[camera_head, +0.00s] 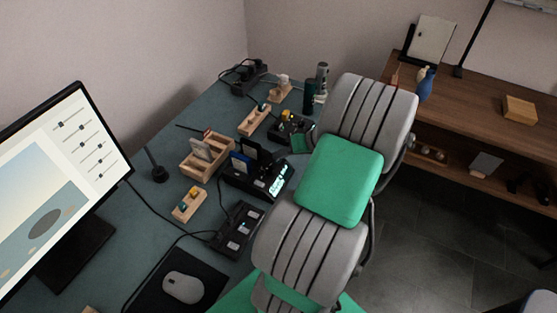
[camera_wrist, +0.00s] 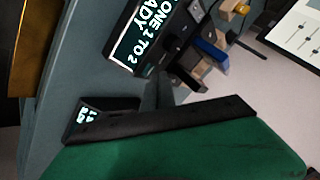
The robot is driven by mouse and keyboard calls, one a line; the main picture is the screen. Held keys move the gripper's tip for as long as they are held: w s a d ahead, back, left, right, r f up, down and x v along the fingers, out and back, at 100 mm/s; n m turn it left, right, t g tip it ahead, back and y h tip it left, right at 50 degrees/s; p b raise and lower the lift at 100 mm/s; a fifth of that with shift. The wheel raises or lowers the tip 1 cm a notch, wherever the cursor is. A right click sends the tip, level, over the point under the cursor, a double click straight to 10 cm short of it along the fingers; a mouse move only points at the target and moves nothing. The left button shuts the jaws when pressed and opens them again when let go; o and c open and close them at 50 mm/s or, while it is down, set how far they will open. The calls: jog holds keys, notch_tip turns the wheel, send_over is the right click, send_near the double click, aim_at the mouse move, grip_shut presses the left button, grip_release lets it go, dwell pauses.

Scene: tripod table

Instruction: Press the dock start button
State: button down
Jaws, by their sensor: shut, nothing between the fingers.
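The black drive dock (camera_head: 258,182) stands on the desk in the head view, with drives standing in its top and a lit display at its right. In the wrist view the dock (camera_wrist: 178,40) is at the top centre, turned sideways and partly cut off. Its lit display (camera_wrist: 143,40) reads in part "ONE 1 TO 2" and "ADY". I cannot pick out the start button for certain. My gripper (camera_wrist: 158,78) is shut and empty, its narrow dark fingers close to the dock's lower edge. I cannot tell whether they touch it. The head view does not clearly show the fingers.
A wooden card holder (camera_head: 206,155) and small wooden blocks (camera_head: 189,204) stand left of the dock. A black multi-slot device (camera_head: 238,229) lies in front of it. Cables, a mouse (camera_head: 183,287) and a monitor (camera_head: 65,190) take up the near and left desk.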

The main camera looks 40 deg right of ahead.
jog(key=shift+f, duration=0.35)
dwell(0.6)
jog(key=shift+r+p, duration=0.4)
jog(key=shift+r, duration=0.35)
notch_tip(320, 180, up, 5)
jog(key=p, duration=0.4)
dwell(0.6)
